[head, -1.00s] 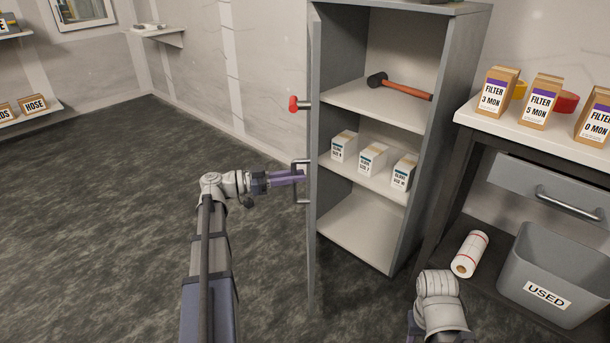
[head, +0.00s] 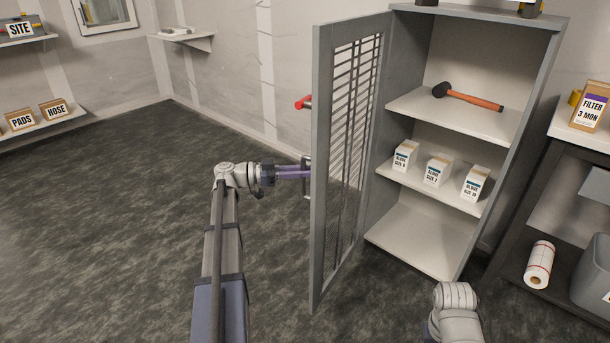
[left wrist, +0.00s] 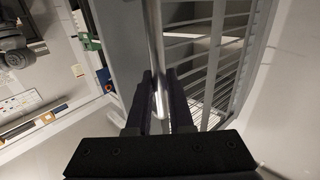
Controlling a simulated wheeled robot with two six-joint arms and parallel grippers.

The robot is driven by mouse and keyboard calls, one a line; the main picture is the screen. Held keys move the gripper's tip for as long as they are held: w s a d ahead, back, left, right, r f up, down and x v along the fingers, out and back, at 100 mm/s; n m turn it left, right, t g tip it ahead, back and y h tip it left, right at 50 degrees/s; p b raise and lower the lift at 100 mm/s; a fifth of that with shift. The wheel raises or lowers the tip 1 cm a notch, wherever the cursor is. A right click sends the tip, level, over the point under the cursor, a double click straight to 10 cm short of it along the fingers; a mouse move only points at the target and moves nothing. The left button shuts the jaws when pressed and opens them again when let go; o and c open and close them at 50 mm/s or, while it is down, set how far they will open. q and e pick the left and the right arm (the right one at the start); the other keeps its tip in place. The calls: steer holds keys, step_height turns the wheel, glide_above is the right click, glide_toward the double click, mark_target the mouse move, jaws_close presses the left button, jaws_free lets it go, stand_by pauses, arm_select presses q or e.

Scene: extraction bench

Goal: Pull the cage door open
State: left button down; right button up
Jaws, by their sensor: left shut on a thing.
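The cage door (head: 322,160) is a grey frame with a barred and mesh panel, hinged on the left side of the grey cabinet (head: 540,100). It stands open, swung out towards me. My left gripper (head: 303,172) is at the outer face of the door, shut on its handle (head: 306,185), which is partly hidden behind the door frame. In the left wrist view the handle bar (left wrist: 156,50) runs down between the two dark fingers (left wrist: 160,100). A red-knobbed latch (head: 303,103) sticks out above the handle. My right gripper is out of view.
Inside the cabinet are a hammer (head: 468,97) and several glove boxes (head: 437,171). A dark bench (head: 535,165) stands at right, with a paper roll (head: 539,265) and a grey bin (head: 595,275). The floor (head: 120,220) on the left is clear.

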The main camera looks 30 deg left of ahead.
arm_select(q)
steer(key=shift+a, duration=0.15)
steer(key=c, duration=0.8)
jaws_free()
steer(key=shift+v, duration=3.85)
